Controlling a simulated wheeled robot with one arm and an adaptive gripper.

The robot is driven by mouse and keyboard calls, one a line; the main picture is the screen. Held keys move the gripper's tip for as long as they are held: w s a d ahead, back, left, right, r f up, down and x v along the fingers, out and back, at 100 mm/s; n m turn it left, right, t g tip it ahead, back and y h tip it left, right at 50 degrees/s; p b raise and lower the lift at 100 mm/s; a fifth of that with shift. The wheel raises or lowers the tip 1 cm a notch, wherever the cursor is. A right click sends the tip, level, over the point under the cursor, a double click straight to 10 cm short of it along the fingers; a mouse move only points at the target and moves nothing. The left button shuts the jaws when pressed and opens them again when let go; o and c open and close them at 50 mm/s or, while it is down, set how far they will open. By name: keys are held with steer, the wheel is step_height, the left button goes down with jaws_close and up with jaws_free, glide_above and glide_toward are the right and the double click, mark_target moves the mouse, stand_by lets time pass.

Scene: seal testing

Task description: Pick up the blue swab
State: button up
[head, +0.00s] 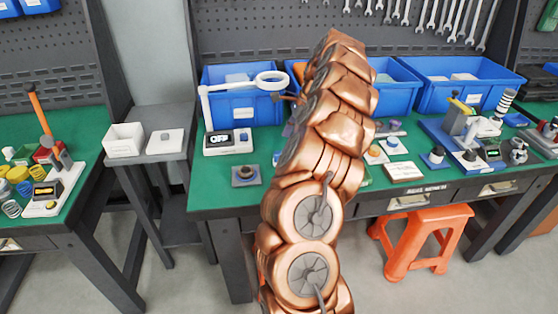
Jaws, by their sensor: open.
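I cannot pick out a blue swab in the head view. My copper-coloured arm rises through the middle of the picture and covers part of the green-topped workbench (215,190). My gripper cannot be made out; the end of the arm is turned away behind its own links. Small items stand on the bench to the right of the arm, among them a white box (404,171) and an orange-topped piece (374,152). They are too small to identify.
Blue bins (455,95) line the bench's back. A white ring magnifier (272,80) stands behind a display box reading OFF (228,142). A grey side table holds a white open box (124,142). An orange stool (425,218) stands beneath the bench. Another green bench is at left.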

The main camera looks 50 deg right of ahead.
mark_target(280, 152)
steer(key=shift+p+x, duration=0.8)
steer(key=shift+x, duration=3)
steer(key=shift+w+a+r, duration=0.15)
jaws_close()
